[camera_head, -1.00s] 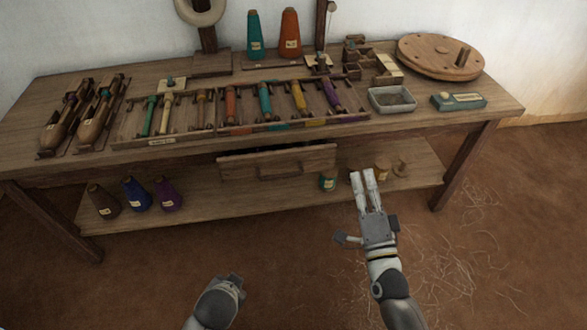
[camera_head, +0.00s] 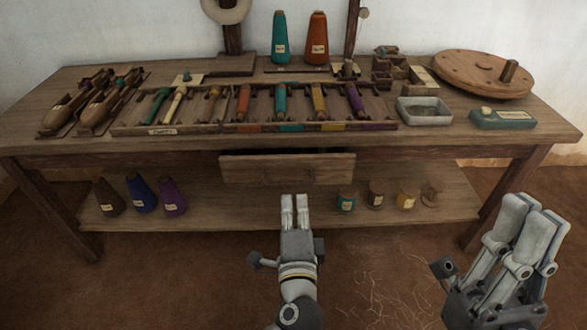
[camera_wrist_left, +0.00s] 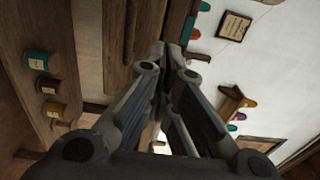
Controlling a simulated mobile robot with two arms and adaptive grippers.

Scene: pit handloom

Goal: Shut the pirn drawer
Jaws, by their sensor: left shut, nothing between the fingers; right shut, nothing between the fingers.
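The pirn drawer (camera_head: 250,170) hangs under the middle of the table. Its front panel stands out a little, with a dark gap along its top edge, so it is partly open. Its handle shows faintly on the front. My left gripper (camera_head: 295,202) is shut and empty, pointing at the drawer from in front and below, apart from it in the picture. In the left wrist view its fingers (camera_wrist_left: 172,55) fill the middle, beside brown wooden panels. My right gripper (camera_head: 538,212) is shut and empty at the right, in front of the table's right leg.
The table (camera_head: 185,145) carries a pirn rack (camera_head: 225,128), shuttles, cones, a grey tray (camera_head: 424,110) and a round wooden disc (camera_head: 482,72).

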